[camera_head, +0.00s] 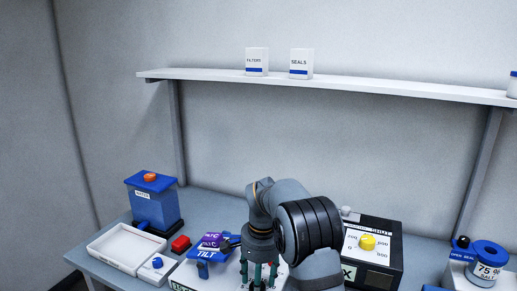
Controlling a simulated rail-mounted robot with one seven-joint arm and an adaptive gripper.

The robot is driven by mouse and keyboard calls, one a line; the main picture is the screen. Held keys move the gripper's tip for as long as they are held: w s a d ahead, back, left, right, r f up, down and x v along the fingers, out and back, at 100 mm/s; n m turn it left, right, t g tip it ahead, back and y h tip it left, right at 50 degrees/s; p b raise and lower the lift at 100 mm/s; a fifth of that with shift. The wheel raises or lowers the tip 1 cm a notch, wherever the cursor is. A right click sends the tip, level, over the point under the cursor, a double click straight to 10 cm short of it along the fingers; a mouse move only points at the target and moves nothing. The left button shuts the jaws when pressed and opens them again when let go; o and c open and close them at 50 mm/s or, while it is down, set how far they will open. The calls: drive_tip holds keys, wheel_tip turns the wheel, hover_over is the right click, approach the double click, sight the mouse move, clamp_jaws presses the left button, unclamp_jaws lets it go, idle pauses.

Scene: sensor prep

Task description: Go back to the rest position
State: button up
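My gripper (259,276) points down at the bottom middle, over a white-topped unit on the bench. Its teal fingers stand apart, and I see nothing held between them. Their lowest ends are near the picture's bottom edge and hard to make out. My grey and black arm curves down from the right and hides part of the bench behind it.
Right are a black box (393,235) with a yellow knob and a salt jar (487,265). A shelf (380,86) spans above.

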drive_tip(key=shift+n+p, duration=0.55)
drive_tip(key=shift+n, duration=0.05)
drive_tip(key=n+p, duration=0.2)
drive_tip(key=n, duration=0.2)
drive_tip(key=shift+r, duration=0.1)
drive_tip(key=n+p, duration=0.3)
drive_tip(key=n, duration=0.3)
drive_tip(key=shift+g+p, duration=0.4)
drive_tip(key=n+p, duration=0.3)
drive_tip(key=n, duration=0.4)
drive_tip(key=shift+w+p, duration=0.1)
drive_tip(key=shift+p, duration=0.3)
drive_tip(key=n+p, duration=0.2)
drive_tip(key=n, duration=0.1)
drive_tip(key=shift+f+n+p, duration=0.2)
drive_tip(key=shift+n+p, duration=0.15)
drive_tip(key=shift+n, duration=0.75)
drive_tip(key=shift+h, duration=0.3)
drive_tip(key=shift+c, duration=0.2)
